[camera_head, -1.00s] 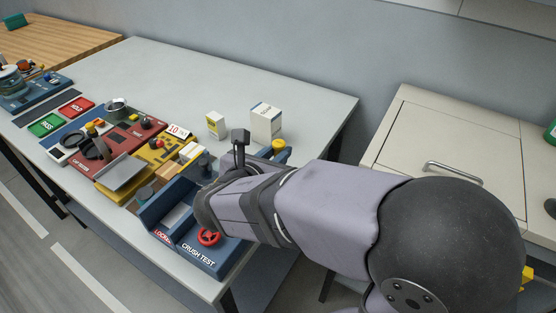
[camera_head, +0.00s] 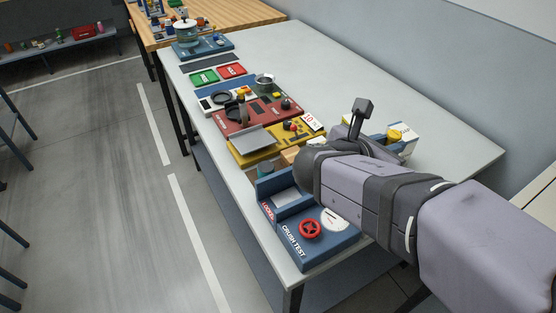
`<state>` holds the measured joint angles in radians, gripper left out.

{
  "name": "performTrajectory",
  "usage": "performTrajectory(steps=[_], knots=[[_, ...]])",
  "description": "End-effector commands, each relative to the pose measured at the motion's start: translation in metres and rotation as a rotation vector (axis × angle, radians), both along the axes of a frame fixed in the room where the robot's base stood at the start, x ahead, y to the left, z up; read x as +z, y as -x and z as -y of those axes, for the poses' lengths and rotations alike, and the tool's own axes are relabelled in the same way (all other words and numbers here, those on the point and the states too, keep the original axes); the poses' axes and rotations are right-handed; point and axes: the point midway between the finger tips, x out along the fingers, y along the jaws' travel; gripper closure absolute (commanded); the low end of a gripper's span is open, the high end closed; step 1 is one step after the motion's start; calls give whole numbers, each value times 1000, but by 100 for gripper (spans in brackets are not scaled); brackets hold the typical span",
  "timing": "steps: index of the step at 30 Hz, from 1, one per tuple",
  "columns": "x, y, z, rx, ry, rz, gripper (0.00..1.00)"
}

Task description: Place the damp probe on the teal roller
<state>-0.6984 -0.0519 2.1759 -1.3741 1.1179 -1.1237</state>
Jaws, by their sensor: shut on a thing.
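I cannot make out the damp probe in this view. A small teal-grey round thing (camera_head: 267,170) shows between the yellow unit and the blue crush test unit; I cannot tell whether it is the teal roller. My arm reaches in from the right over the near end of the table. Its rounded dark wrist end is just above and behind the crush test unit. My gripper's fingers, and anything in them, are hidden behind the wrist.
The blue crush test unit (camera_head: 293,242) with a red handwheel stands at the near table edge. Beyond it are a yellow unit (camera_head: 255,146), a red unit (camera_head: 236,120), and green and red pads. The grey tabletop (camera_head: 330,75) is clear at the back.

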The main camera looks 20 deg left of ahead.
Motion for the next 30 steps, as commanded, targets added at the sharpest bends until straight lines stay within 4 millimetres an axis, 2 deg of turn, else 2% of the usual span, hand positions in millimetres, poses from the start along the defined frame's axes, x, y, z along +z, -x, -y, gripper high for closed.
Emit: performTrajectory(steps=[1, 7, 12, 15, 18, 22, 26, 30], knots=[[7, -6, -20, 28, 3, -2, 100], [16, -23, -105, 132, 7, 4, 100], [16, -25, -178, 219, 10, 9, 100], [14, -21, -213, 261, 10, 13, 100], [11, -17, -241, 294, 10, 17, 100], [7, -12, -263, 321, 10, 19, 100], [5, -9, -273, 333, 10, 20, 100], [2, -9, -275, 335, 9, 21, 100]])
